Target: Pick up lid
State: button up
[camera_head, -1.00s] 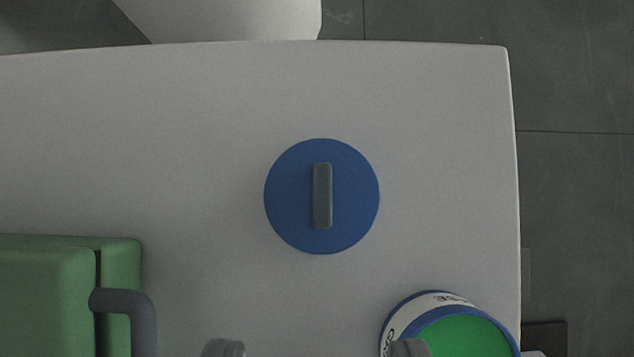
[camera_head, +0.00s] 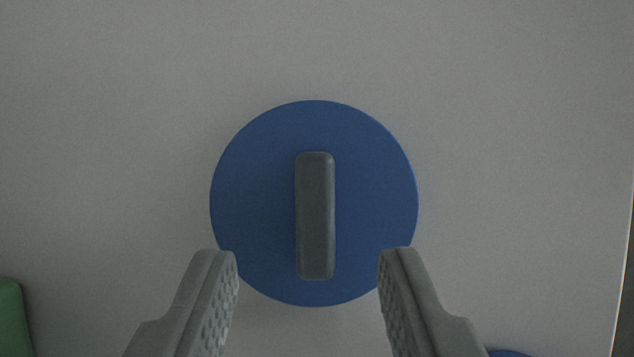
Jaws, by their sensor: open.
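The lid (camera_head: 255,170) is a round blue disc lying on a light grey table top. A dark grey bar handle (camera_head: 315,215) stands upright in the picture across its middle. My gripper (camera_head: 308,258) is open and empty. Its two grey fingers show at the bottom, one on each side of the handle and apart from it. The fingertips overlap the lower left and lower right edges of the lid in the picture. How high they are above the lid is hard to tell.
The table top (camera_head: 510,110) is bare around the lid. A green object (camera_head: 13,318) shows at the lower left edge. The blue rim of a round container (camera_head: 508,353) shows at the bottom right. The table's right edge runs along the picture's right side.

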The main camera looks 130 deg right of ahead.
aim_at(317, 217)
jog(key=x, duration=0.4)
jog(key=shift+d+f, duration=0.15)
grip_shut()
